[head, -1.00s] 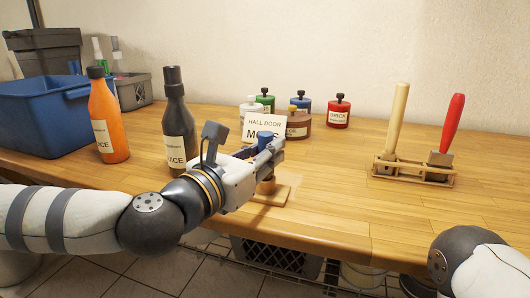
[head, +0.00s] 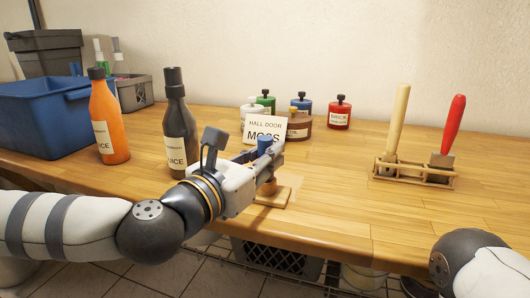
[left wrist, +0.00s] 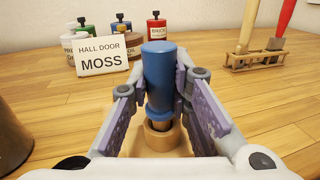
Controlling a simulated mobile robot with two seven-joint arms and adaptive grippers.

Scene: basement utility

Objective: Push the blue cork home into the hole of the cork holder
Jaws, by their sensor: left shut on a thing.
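The blue cork (left wrist: 159,75) stands upright between the fingers of my left gripper (left wrist: 161,98), which is shut on it. It also shows in the head view (head: 264,145). The wooden cork holder (left wrist: 161,142) is directly below, a round collar on a flat base; in the head view the base (head: 272,198) lies on the bench. The cork's narrower lower part is at the mouth of the collar, with its wider blue rim above the collar. How deep it sits cannot be told. My right gripper is out of view.
A "HALL DOOR MOSS" card (head: 262,131) stands behind the gripper, with several small ink bottles beyond it. A dark bottle (head: 178,130) and an orange bottle (head: 107,125) stand left. A wooden tool rack (head: 415,174) is right. Bench between is clear.

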